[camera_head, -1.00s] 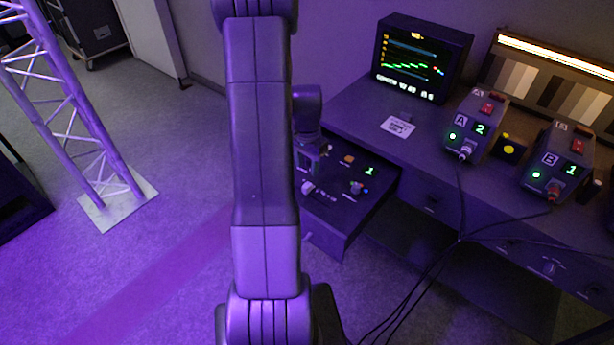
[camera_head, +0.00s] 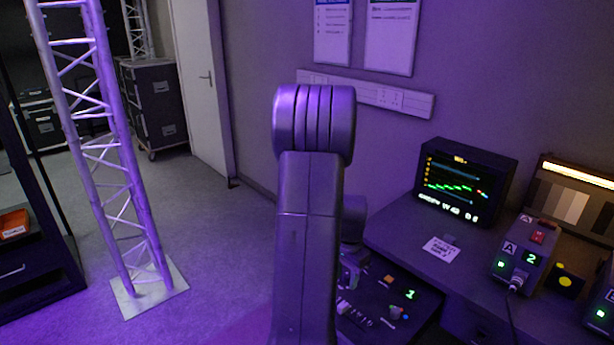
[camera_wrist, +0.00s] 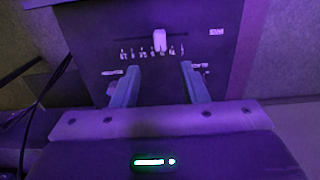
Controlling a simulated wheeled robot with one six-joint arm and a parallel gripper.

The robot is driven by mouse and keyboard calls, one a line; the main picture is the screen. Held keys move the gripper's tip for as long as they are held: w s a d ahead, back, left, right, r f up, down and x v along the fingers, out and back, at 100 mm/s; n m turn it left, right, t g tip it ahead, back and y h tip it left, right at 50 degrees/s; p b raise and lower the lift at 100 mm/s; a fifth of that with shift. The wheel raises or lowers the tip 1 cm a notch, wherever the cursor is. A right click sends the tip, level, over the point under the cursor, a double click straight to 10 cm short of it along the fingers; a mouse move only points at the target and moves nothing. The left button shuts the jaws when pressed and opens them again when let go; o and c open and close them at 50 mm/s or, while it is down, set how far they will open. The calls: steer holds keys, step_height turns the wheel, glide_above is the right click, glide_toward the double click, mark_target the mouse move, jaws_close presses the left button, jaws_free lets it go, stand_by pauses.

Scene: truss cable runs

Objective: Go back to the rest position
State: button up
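My gripper (camera_wrist: 159,78) shows in the wrist view with its two fingers apart and nothing between them. Beyond the fingertips is a dark control panel (camera_wrist: 205,58) with a white slider knob (camera_wrist: 160,40) and a row of small marks; the fingers look clear of the knob, though the exact gap is hard to tell. In the head view my arm rises through the middle and hides part of the control panel (camera_head: 385,312), which shows a green "1". My gripper is hidden in the head view.
A desk (camera_head: 400,232) at right bears a monitor (camera_head: 464,182), box A (camera_head: 523,250) and a partly cut-off second box. A truss tower (camera_head: 110,160) on a base plate stands left, near a dark cabinet (camera_head: 40,275). Floor (camera_head: 215,225) between tower and wall is clear.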

step_height(320, 180, down, 12)
steer(key=shift+r+p, duration=0.1)
steer(key=shift+p, duration=0.25)
steer(key=shift+w+a+r+p, duration=0.1)
steer(key=shift+w+r+p, duration=0.05)
steer(key=shift+p, duration=0.2)
steer(key=shift+w+a, duration=0.1)
